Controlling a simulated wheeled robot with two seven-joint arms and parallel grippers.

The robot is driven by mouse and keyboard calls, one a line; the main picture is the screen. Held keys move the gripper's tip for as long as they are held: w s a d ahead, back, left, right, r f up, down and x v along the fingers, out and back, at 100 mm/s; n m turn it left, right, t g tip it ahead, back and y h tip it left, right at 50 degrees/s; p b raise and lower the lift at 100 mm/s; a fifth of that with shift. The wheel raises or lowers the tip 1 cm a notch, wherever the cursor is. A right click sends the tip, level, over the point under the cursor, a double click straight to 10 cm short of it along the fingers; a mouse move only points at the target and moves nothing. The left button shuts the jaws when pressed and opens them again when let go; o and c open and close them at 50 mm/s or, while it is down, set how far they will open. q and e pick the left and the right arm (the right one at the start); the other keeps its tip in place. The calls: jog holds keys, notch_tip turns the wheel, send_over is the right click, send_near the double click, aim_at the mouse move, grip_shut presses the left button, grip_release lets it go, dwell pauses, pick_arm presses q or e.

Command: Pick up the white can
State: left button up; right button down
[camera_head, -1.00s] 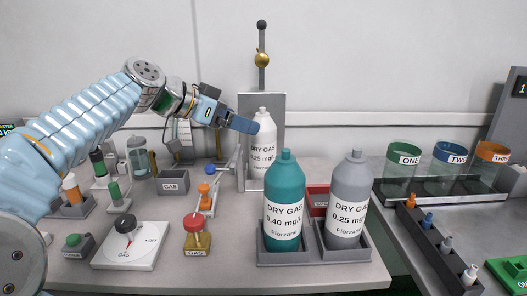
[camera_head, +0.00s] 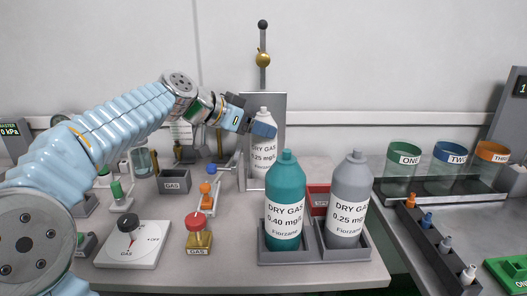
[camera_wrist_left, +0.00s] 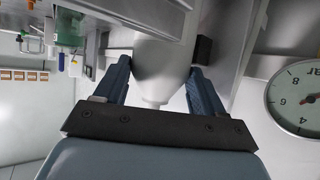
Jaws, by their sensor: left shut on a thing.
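The white can (camera_head: 263,154), labelled DRY GAS 0.25 mg/L, stands upright at the back of the bench in front of a grey upright plate. My left gripper (camera_head: 262,129) comes in from the left at the height of the can's upper part and is shut on it. In the left wrist view the can (camera_wrist_left: 160,65) lies between the two blue fingers of the gripper (camera_wrist_left: 160,90), its narrow neck pointing toward the palm. The can's lower end is partly hidden behind the teal can in the head view. My right gripper is not in view.
A teal can (camera_head: 285,205) and a grey can (camera_head: 349,200) stand in grey holders in front of the white can. A gas dial (camera_head: 131,245) and a red-topped gas knob (camera_head: 198,236) are at front left. Labelled cups (camera_head: 404,157) stand at right.

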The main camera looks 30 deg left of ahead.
pick_arm(q)
jog(key=c, duration=0.8)
jog(key=shift+r, duration=0.2)
